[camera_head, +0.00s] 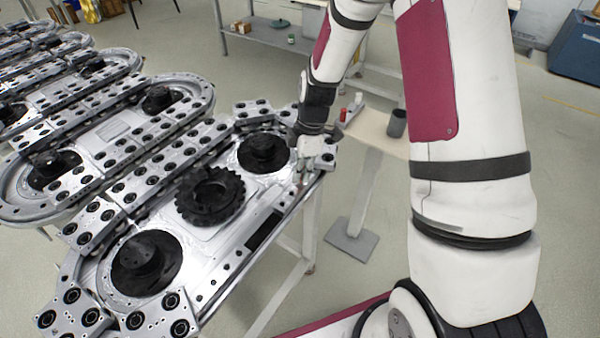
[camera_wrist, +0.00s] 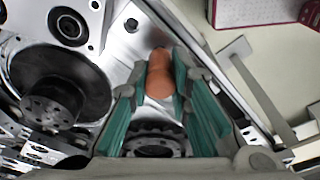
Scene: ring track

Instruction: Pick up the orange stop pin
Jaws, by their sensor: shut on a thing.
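The orange stop pin (camera_wrist: 159,78) shows in the wrist view as a short orange cylinder with a narrower darker end. My gripper (camera_wrist: 160,72) is shut on it, with one teal-padded finger on each side. In the head view my gripper (camera_head: 306,165) is at the right edge of the metal ring track (camera_head: 190,258), beside a black disc at its far end. The pin is hidden in the head view. I cannot tell whether it is still seated in the track or clear of it.
A toothed black wheel (camera_head: 210,196) and black discs (camera_head: 146,262) stand up from the track. More track sections lie to the left. A small stand (camera_head: 375,130) with a dark cup (camera_head: 397,122) and red-topped items is just beyond my gripper. Open floor lies right of the track.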

